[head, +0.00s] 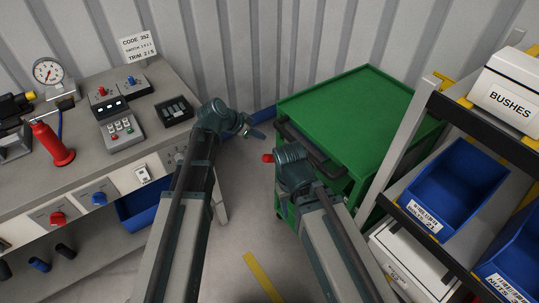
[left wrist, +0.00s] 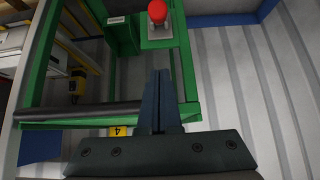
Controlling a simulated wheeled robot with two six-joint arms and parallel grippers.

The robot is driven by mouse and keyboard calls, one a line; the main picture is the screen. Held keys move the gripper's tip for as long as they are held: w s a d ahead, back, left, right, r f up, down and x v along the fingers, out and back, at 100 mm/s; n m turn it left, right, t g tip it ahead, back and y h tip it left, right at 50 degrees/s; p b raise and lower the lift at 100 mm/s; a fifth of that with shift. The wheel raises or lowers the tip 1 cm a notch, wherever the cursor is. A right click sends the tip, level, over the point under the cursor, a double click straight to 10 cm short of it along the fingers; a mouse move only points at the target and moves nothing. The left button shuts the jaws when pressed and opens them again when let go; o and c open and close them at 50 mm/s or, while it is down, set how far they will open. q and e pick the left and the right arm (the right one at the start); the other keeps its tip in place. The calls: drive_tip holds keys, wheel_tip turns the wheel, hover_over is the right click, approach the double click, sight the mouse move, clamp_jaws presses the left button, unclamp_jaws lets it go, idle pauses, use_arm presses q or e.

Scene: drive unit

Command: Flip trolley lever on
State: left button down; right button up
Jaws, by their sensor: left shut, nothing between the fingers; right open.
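The green trolley (head: 335,110) stands in the middle right of the head view, with a dark handle bar along its near side. The lever's red ball knob (head: 268,158) shows at the trolley's left side, partly behind my right wrist. In the left wrist view the red knob (left wrist: 157,11) sits over a pale plate on the green frame. My left gripper (head: 257,134) is shut and empty, above and left of the knob. Its fingers (left wrist: 160,76) point toward the knob, with a gap between. My right gripper (head: 291,156) is by the trolley's near-left corner; its fingers are hidden.
A grey workbench (head: 90,160) with switches and a gauge stands at the left. At the right a rack (head: 445,115) holds blue bins and a white BUSHES box. The dark handle bar (left wrist: 80,112) crosses left of my left fingers. The corrugated wall is behind.

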use_arm(q)
drive_tip(key=b, duration=0.8)
hover_over(269, 156)
drive_tip(key=w+d, duration=0.2)
wheel_tip(269, 156, down, 8)
drive_tip(key=shift+s+f, duration=0.1)
drive_tip(key=f+b, duration=0.1)
drive_tip(key=s+a+f+b, duration=0.1)
drive_tip(key=shift+s+a+f+b, duration=0.15)
drive_tip(key=shift+a+f+b, duration=0.1)
drive_tip(key=shift+b, duration=0.05)
drive_tip(key=shift+s+a, duration=0.1)
drive_tip(key=shift+a, duration=0.05)
drive_tip(key=shift+f, duration=0.1)
